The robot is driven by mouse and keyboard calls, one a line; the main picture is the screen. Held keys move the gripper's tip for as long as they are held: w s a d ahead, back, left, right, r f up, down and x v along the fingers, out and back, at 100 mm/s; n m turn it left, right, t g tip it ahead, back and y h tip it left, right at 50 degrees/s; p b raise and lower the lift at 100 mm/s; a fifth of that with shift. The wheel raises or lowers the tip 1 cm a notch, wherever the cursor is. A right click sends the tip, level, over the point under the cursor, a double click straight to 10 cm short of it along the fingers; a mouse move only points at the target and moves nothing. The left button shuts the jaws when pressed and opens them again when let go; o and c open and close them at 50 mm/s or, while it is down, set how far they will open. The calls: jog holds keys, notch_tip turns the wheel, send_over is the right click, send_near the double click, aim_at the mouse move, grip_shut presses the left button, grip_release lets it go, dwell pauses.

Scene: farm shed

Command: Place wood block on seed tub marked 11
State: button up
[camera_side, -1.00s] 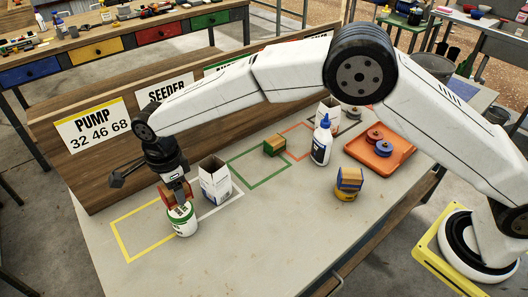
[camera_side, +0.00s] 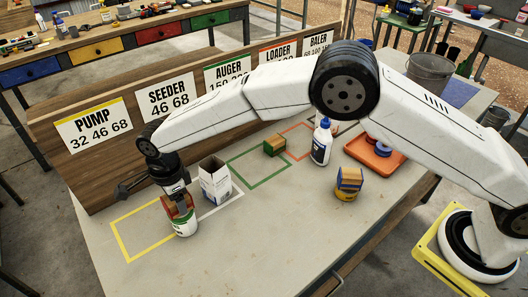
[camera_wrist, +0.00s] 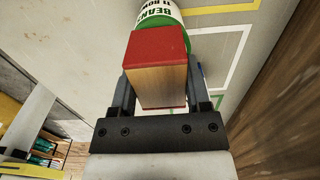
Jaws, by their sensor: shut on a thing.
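A wood block with red ends (camera_side: 178,210) is between the fingers of my gripper (camera_side: 178,203), which is shut on it. It also shows in the wrist view (camera_wrist: 158,78), with my gripper's fingers (camera_wrist: 158,88) on both sides. The seed tub (camera_side: 185,229), white with a green band, stands upright on the bench. In the wrist view its label (camera_wrist: 158,16) reads "BEANS 11" with row text. In the side view the block is over the tub and hides most of its top. I cannot tell whether block and tub touch.
A white open carton (camera_side: 215,182) stands close right of the tub. A blue-and-wood block (camera_side: 349,177) sits on a yellow tub (camera_side: 345,194). A green-ended block (camera_side: 274,146), a glue bottle (camera_side: 321,144) and an orange tray (camera_side: 390,161) lie further right. The front bench is clear.

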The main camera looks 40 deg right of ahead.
jog(key=o, duration=1.3)
notch_tip(320, 180, up, 12)
jog(key=shift+r, duration=0.1)
dwell(0.3)
